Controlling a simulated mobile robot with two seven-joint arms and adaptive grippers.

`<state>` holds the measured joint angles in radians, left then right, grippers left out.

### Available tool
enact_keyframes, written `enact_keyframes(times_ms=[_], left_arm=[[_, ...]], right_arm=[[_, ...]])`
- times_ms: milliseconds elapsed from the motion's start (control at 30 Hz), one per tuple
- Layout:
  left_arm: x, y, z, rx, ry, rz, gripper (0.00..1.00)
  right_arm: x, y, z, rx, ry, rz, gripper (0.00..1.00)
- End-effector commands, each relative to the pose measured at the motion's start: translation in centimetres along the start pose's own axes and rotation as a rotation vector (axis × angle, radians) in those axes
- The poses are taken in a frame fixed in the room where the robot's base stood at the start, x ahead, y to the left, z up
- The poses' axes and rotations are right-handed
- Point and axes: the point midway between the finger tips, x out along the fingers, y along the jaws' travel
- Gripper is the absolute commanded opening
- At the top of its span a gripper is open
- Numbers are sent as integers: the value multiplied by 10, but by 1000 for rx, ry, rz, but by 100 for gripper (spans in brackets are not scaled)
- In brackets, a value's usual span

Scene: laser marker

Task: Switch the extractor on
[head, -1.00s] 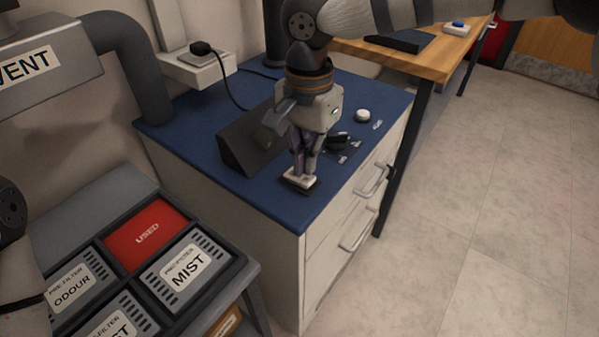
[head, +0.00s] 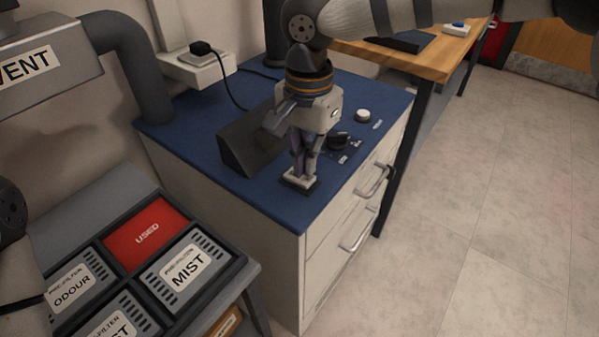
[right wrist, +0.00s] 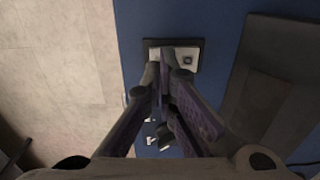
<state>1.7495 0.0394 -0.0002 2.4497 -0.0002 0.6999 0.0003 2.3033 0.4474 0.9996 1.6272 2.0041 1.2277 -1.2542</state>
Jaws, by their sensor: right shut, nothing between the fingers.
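A white rocker switch in a dark frame (head: 299,182) sits near the front edge of the blue cabinet top. It also shows in the right wrist view (right wrist: 188,54), partly covered by my fingers. My right gripper (head: 300,174) is shut and empty, pointing down with its fingertips over the switch. I cannot tell whether the tips touch it. In the right wrist view the closed fingertips (right wrist: 168,56) overlap the left and middle of the white plate. My left gripper is not in view; only part of that arm shows at the left edge.
A dark sloped box (head: 243,143) stands left of my right gripper. A black knob (head: 339,141) and a round white button (head: 363,116) lie behind it. A tray of filters (head: 178,215) is at lower left. The floor at right is clear.

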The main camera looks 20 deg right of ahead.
Motion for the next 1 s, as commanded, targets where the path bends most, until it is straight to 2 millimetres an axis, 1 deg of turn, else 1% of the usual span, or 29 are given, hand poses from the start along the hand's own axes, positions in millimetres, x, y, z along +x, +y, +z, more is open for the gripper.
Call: enact_keyframes(times_ms=[1000], left_arm=[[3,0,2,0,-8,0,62]], right_arm=[[16,0,0,0,0,2,0]])
